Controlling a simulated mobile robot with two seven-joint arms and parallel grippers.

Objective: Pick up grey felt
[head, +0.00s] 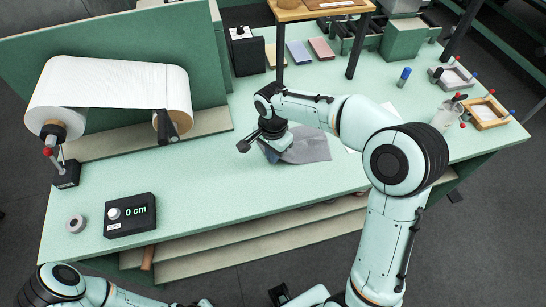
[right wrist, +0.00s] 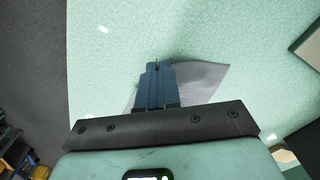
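The grey felt (head: 312,146) is a thin, soft sheet on the pale green table, near the middle front. It also shows in the right wrist view (right wrist: 203,80), spread behind and beside the fingers. My right gripper (right wrist: 158,66) points down at the felt, its two dark blue fingers close together with a thin slit between them. It looks shut on the felt at the tips, though the pinch itself is small and partly hidden. In the head view the right gripper (head: 272,143) covers the felt's left part. My left arm is low at the bottom left; its fingers are not clear.
A white roll (head: 110,88) stands on the left before a green panel. A black "0 cm" display (head: 130,214) and a tape ring (head: 76,223) lie at front left. Coloured blocks (head: 299,52) and a wooden stand (head: 318,10) are behind.

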